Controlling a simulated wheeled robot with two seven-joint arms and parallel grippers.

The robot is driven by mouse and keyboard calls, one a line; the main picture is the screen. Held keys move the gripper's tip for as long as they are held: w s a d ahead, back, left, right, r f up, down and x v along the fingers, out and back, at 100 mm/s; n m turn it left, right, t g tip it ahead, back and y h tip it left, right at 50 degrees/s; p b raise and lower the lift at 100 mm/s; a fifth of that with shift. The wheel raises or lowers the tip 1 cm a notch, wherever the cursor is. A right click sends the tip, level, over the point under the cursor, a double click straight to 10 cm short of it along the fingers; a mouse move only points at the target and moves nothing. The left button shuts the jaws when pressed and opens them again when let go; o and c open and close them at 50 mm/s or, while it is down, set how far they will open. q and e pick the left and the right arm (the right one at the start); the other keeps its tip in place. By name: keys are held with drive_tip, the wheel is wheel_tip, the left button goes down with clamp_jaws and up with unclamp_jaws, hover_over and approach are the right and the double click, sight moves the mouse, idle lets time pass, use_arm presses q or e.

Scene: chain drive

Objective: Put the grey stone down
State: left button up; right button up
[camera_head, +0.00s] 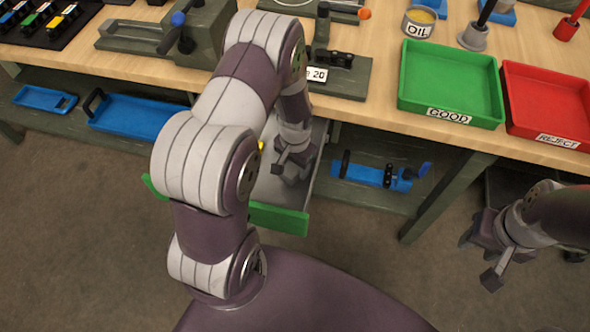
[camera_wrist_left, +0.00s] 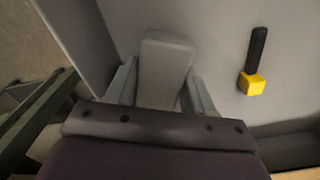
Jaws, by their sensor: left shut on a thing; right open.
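The grey stone (camera_wrist_left: 165,68) is a pale grey block, seen between the fingers of my left gripper (camera_wrist_left: 162,92) in the left wrist view. My left gripper is shut on it, inside an open drawer with a grey interior (camera_wrist_left: 215,40). In the head view my left gripper (camera_head: 285,172) reaches down into the drawer, whose green front (camera_head: 278,218) faces me. The stone cannot be made out there. Whether it touches the drawer floor is hard to tell. My right gripper (camera_head: 485,262) is open and empty, low at the right, away from the bench.
A black and yellow tool (camera_wrist_left: 253,72) lies in the drawer beside the stone. On the bench above stand a green GOOD tray (camera_head: 450,85), a red REJECT tray (camera_head: 548,100) and an oil tin (camera_head: 419,22). Blue trays (camera_head: 130,116) sit on the shelf beneath.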

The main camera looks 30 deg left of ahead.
use_arm(q)
drive_tip(key=shift+f, duration=0.95)
